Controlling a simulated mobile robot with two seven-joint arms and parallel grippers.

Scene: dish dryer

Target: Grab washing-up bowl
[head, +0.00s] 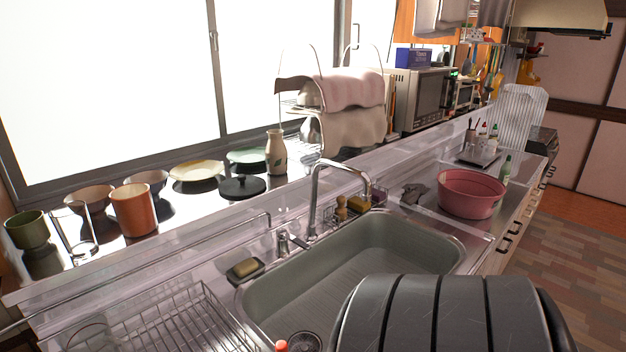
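The washing-up bowl (471,194) is a round pink-red basin. It stands upright on the counter to the right of the sink, and its inside looks empty from here. Its near side and rim are in plain sight. Neither my left nor my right gripper shows in the head view.
The sink (352,262) lies left of the bowl, with a tall faucet (313,195) behind it. A green bottle (505,170) stands close to the bowl's right side. A tray (478,156) with bottles is behind it. A dark cloth (413,193) lies left of it. A wire rack (175,325) is at front left.

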